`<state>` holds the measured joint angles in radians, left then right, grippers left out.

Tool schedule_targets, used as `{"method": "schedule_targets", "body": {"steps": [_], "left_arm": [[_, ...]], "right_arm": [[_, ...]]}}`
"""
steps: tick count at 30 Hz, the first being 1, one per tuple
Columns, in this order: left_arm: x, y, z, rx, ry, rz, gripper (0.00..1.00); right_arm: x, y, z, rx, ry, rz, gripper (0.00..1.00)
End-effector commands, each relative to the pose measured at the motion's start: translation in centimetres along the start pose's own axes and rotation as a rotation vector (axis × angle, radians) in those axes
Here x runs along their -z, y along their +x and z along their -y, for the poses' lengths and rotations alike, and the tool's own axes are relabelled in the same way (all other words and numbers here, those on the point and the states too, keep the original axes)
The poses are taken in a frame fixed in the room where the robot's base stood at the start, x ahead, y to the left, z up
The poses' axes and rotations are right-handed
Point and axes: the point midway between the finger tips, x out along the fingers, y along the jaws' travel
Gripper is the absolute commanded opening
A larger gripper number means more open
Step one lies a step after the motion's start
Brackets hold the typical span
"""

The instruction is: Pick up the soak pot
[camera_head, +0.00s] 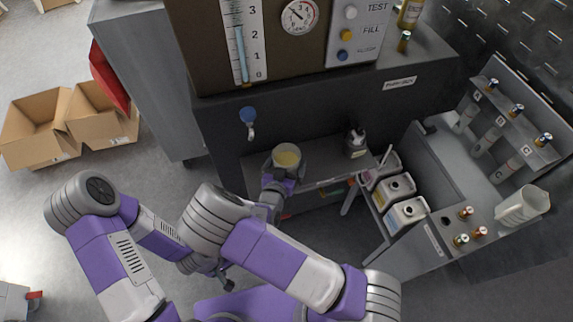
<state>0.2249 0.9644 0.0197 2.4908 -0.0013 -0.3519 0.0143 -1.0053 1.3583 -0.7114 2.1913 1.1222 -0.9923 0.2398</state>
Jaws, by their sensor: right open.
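A round, light-rimmed pot with yellowish contents, which looks like the soak pot (287,154), stands on the grey shelf under the tall machine. My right gripper (284,170) is at its near side. Its dark fingers are open, one on each side of the pot's lower part. I cannot tell whether they touch it. My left gripper (226,281) hangs low near my body, partly hidden by my arms; its finger state is unclear.
A dark bottle (356,143) stands on the shelf to the right of the pot. A blue-handled tap (248,118) juts out above left. White jugs (394,187) sit in a rack to the right. Cardboard boxes (40,128) lie on the floor at left.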

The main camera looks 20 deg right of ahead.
Motion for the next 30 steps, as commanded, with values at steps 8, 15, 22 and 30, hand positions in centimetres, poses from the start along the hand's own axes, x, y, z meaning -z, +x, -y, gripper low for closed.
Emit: {"method": "schedule_targets", "body": {"steps": [8,15,22,30], "left_arm": [[0.0,0.0,0.0,0.0,0.0,0.0,1.0],[0.0,0.0,0.0,0.0,0.0,0.0,1.0],[0.0,-0.1,0.0,0.0,0.0,0.0,1.0],[0.0,-0.4,-0.1,0.0,0.0,0.0,1.0]], "right_arm": [[0.0,0.0,0.0,0.001,0.0,0.0,0.88],[0.0,0.0,0.0,0.001,0.0,0.0,0.57],[0.1,0.0,0.0,0.001,0.001,0.0,0.56],[1.1,-0.2,0.1,0.001,0.003,-0.001,0.56]]}}
